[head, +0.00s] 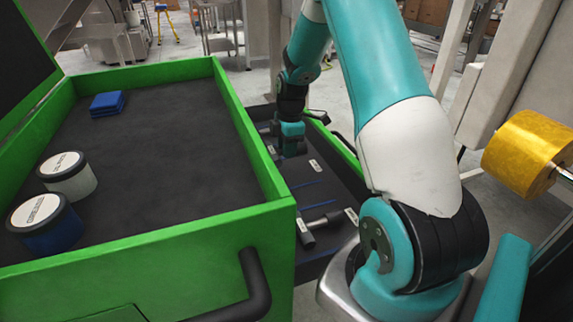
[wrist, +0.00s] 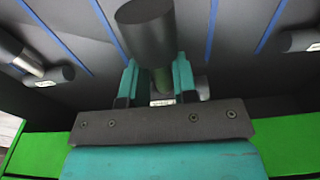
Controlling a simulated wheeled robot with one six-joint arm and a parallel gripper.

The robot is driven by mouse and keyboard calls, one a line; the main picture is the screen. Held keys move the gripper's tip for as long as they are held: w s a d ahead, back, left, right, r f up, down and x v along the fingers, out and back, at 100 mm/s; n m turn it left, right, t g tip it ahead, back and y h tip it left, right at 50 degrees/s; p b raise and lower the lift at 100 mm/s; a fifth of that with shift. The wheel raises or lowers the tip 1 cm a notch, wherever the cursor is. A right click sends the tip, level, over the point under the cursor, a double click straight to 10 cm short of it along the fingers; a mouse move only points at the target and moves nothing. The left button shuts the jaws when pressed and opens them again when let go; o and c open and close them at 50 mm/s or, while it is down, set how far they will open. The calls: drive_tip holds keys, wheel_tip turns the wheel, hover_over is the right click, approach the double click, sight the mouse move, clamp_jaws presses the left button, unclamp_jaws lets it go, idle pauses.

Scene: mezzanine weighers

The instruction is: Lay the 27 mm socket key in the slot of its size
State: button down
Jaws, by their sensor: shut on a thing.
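My gripper (wrist: 157,80) is shut on a dark grey socket key (wrist: 145,30), whose thick round end points up towards the wrist camera between the teal fingers. In the head view my gripper (head: 291,150) is low over the open drawer (head: 330,185); the held key cannot be made out there. The drawer has a dark floor with thin blue divider lines (wrist: 212,30) between slots. A small white label (wrist: 162,100) shows just beyond the fingers, too small to read. I cannot tell whether the held key touches the floor.
Another socket key (head: 320,226) lies in the drawer's near part; a further one (wrist: 28,58) shows at the wrist view's left. The green cart (head: 130,250) carries two lidded tins (head: 68,175) and blue cloths (head: 107,104). A yellow roll (head: 525,152) stands right of my arm.

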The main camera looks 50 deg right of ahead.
sight(286, 173)
drive_tip(key=shift+f, duration=2.75)
drive_tip(key=shift+f, duration=0.2)
drive_tip(key=c, duration=0.9)
unclamp_jaws()
drive_tip(key=shift+r, duration=0.1)
drive_tip(key=r, duration=0.8)
drive_tip(key=d+r, duration=0.1)
drive_tip(key=r, duration=0.3)
drive_tip(key=shift+s+r, duration=0.1)
drive_tip(key=shift+s, duration=0.1)
